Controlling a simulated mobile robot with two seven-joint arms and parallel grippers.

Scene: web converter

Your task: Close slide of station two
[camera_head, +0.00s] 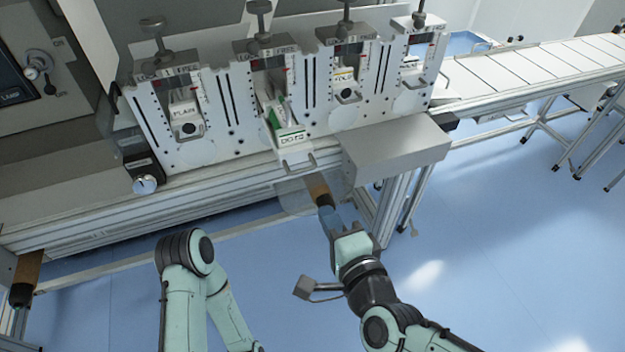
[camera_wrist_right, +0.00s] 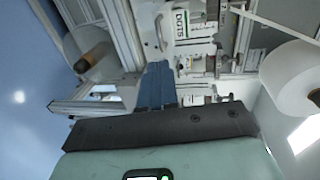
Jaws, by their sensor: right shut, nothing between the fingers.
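The station two slide (camera_head: 297,161) sticks out from the second white station panel toward me, carrying a box with a green label marked DOTS (camera_head: 290,137). The slide's front end has a slot-like handle opening. In the right wrist view the DOTS box (camera_wrist_right: 180,22) shows beyond the fingers, with the slide's pale end plate (camera_wrist_right: 151,35) beside it. My right gripper (camera_head: 332,215) is below and slightly right of the slide's front end, apart from it. Its blue fingers (camera_wrist_right: 157,76) are together and empty. My left arm shows at the bottom left, but its gripper is not visible.
Station one (camera_head: 187,115), station three (camera_head: 346,80) and station four (camera_head: 413,58) have their slides in. A roll with a brown core (camera_head: 318,189) hangs under the slide near my right fingers. A grey metal box (camera_head: 396,146) juts out to the right.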

